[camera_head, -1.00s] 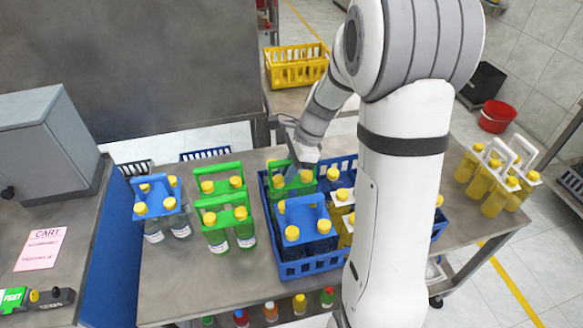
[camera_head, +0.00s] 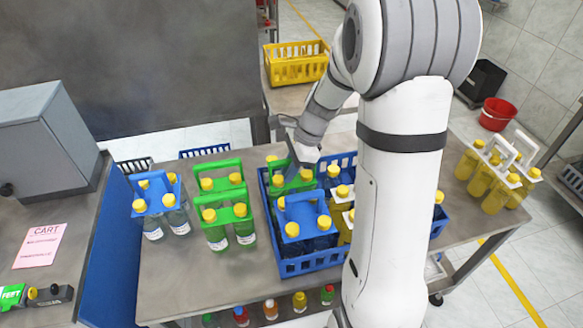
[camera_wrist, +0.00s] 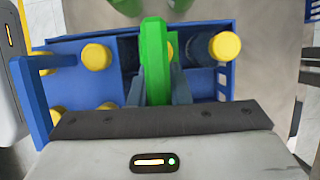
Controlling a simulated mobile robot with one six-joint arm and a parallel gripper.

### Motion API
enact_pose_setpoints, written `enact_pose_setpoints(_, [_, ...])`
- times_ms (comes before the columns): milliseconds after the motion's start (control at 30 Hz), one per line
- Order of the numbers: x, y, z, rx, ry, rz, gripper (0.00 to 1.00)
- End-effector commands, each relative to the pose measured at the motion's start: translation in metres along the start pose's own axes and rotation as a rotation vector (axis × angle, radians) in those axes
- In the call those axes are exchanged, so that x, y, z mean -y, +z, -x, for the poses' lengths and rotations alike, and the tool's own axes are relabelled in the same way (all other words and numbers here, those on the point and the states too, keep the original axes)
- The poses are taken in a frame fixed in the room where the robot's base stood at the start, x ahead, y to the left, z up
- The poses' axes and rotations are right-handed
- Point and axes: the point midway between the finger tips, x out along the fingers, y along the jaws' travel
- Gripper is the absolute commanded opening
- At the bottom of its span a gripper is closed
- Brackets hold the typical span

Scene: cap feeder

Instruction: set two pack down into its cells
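The blue crate (camera_head: 318,264) stands on the steel table, with divided cells and several yellow-capped bottles in it. My gripper (camera_head: 300,160) is over the crate's back left part. In the wrist view its dark fingers (camera_wrist: 160,92) are closed about the green handle (camera_wrist: 154,50) of a green pack (camera_head: 290,184). In the head view this pack is within the crate's outline; its bottle bottoms are hidden, so I cannot tell whether they touch the floor. A blue-handled pack (camera_head: 304,212) stands in the front of the crate, and white-handled yellow bottles (camera_head: 344,218) are beside it, partly behind my arm.
A blue pack (camera_head: 158,204) and green packs (camera_head: 226,207) stand on the table left of the crate. Yellow packs (camera_head: 496,172) stand at the right. A yellow crate (camera_head: 297,66) is behind. A grey box (camera_head: 45,130) is at far left.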

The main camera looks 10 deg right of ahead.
Motion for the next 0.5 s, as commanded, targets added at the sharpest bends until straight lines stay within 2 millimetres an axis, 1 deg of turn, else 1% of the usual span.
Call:
enact_pose_setpoints(33, [0.0003, 0.0004, 0.0007, 0.000, -0.001, 0.000, 0.20])
enact_pose_setpoints(300, [0.0001, 0.0002, 0.0005, 0.000, 0.000, 0.000, 0.42])
enact_pose_setpoints(500, [-0.0004, -0.0001, -0.0001, 0.000, 0.001, 0.000, 0.42])
